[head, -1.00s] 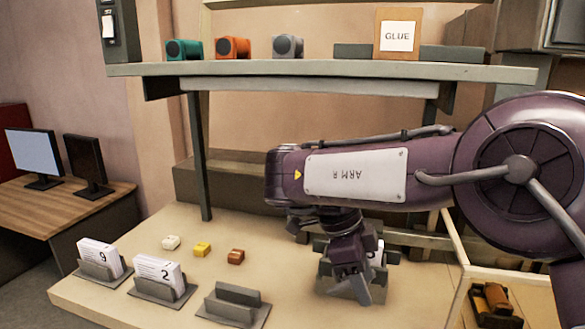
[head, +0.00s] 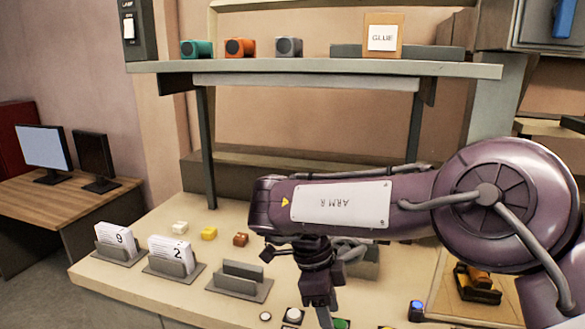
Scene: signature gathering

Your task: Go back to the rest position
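My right arm, marked ARM R, reaches in from the right across the table. Its gripper (head: 323,312) points down near the front of the table, at the bottom of the picture. The fingers are seen edge-on and partly cut off, so I cannot tell whether they are open or shut; nothing held is visible. A grey holder (head: 362,264) stands behind the gripper, partly hidden by my arm. My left gripper is not in view.
Card stacks marked 9 (head: 117,238) and 2 (head: 171,252) stand in holders at left, beside an empty holder (head: 240,281). White, yellow and brown blocks lie behind. Several buttons line the front, including a blue one (head: 416,308). A shelf (head: 300,68) spans above.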

